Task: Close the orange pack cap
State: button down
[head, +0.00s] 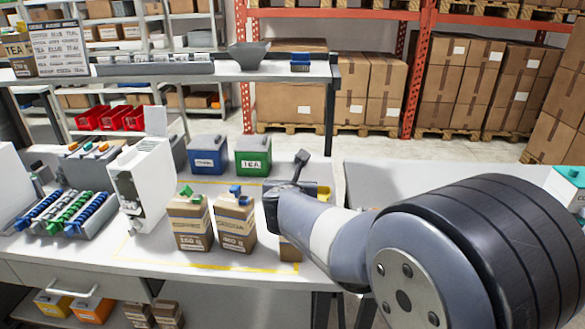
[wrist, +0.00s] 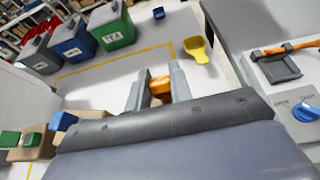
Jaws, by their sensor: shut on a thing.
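The orange pack cap (wrist: 160,86) shows in the wrist view between the two grey fingers of my gripper (wrist: 159,90), which is shut on it. The cap's pack (head: 290,249) is mostly hidden behind my arm in the head view; only a brown lower part shows near the table's front right. I cannot tell whether the cap is fully seated. Two brown packs stand to its left: one with a green cap (head: 186,191) and one with a blue cap (head: 235,190).
A blue bin (head: 208,158) and a green TEA bin (head: 252,159) stand behind the packs. A yellow scoop (wrist: 198,52) lies on the table. A white dispenser (head: 147,185) stands left. In the wrist view, a panel with a blue knob (wrist: 307,113) is at right.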

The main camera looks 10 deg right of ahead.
jog(key=shift+w+r+g+p, duration=0.15)
jog(key=shift+g+p, duration=0.35)
jog(key=shift+p, duration=1.05)
jog(key=shift+f+p, duration=0.25)
jog(key=shift+p, duration=0.05)
jog(key=c, duration=1.2)
grip_release()
jog(key=shift+c, duration=0.2)
jog(key=shift+r, duration=0.15)
jog(key=p+v, duration=0.2)
jog(key=v, duration=0.8)
jog(key=shift+s+r, duration=0.2)
jog(key=shift+s, duration=0.15)
